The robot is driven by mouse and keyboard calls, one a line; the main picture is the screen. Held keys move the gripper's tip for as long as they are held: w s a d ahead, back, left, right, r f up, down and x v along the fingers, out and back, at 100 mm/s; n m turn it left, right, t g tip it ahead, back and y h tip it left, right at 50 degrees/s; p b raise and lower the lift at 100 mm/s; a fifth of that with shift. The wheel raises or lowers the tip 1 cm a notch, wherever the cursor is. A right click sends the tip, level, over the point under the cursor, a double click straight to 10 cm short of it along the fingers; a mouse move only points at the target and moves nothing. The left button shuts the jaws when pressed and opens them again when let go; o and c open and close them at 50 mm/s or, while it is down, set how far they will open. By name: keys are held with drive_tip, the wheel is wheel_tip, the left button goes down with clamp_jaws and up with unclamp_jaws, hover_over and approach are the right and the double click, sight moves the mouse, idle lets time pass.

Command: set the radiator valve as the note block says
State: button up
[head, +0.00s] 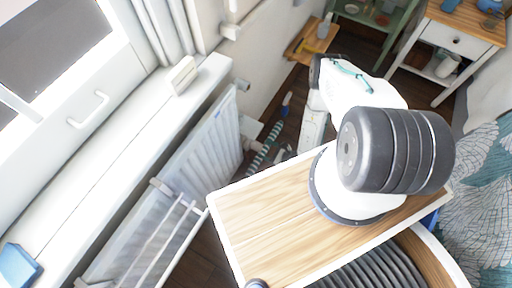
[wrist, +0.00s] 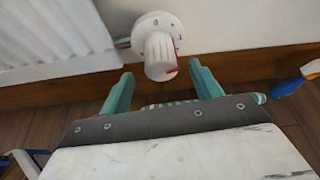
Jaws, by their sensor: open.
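The radiator valve (wrist: 157,30) is in the wrist view, a white round collar with dark marks and a white knob (wrist: 159,56) with a red mark at its lower right. The marks are too small to read. My gripper (wrist: 161,72) is open, its teal fingers on either side of the knob's near end, with gaps on both sides. I cannot tell whether the knob lies between the tips or just beyond them. A small cream block (head: 184,75), perhaps the note block, stands on the windowsill; no writing is legible. The white radiator (head: 205,145) is below the sill.
The windowsill (head: 130,150) runs along the left. A drying rack (head: 180,225) hangs at the radiator. A striped teal thing (head: 264,155) and a blue-and-orange thing (wrist: 296,80) lie on the dark floor. A wooden side table (head: 455,40) and patterned bedding (head: 480,200) are at right.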

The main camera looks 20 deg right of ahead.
sight(261, 149)
drive_tip(key=shift+x, duration=2.95)
drive_tip(key=c, duration=1)
drive_tip(key=shift+o, duration=0.2)
drive_tip(key=shift+a, duration=0.2)
drive_tip(key=shift+s+d, duration=0.1)
